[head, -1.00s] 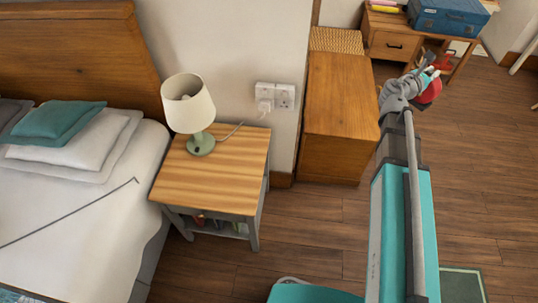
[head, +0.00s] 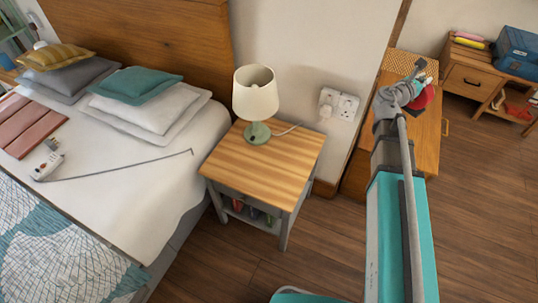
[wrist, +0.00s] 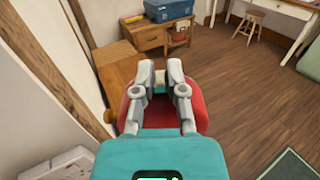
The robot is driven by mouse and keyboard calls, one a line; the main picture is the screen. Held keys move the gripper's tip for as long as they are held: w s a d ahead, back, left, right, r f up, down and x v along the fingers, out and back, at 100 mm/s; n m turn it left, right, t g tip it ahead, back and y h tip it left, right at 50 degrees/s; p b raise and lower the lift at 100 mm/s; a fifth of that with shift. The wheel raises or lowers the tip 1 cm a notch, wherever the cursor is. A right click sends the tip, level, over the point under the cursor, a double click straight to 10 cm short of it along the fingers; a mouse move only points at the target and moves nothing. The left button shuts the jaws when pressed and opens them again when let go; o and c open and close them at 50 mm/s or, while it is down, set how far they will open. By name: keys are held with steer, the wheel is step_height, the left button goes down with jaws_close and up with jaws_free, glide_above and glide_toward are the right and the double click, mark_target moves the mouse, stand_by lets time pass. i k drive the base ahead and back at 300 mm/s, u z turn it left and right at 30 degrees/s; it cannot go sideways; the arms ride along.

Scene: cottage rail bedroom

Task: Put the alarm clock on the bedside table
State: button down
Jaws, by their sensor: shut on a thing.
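My gripper (head: 420,82) is shut on the red alarm clock (head: 424,98), held up in the air in front of the wooden cabinet at the right in the head view. In the wrist view the red clock (wrist: 193,112) shows between and behind the fingers (wrist: 160,88); its face is hidden. The bedside table (head: 243,166) stands beside the bed, to the left of my gripper and apart from it. Its striped wooden top holds a lamp (head: 257,98) with a green base at the back; the front and right of the top are bare.
A wall socket (head: 338,104) with a plugged-in lamp cord is behind the table. A wooden cabinet (head: 428,135) stands at right. Floor right of the table is clear.

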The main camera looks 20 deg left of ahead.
mark_target(271, 151)
steer(key=u, duration=0.5)
steer(key=k, duration=0.95)
steer(key=u, duration=0.05)
steer(key=i, duration=0.75)
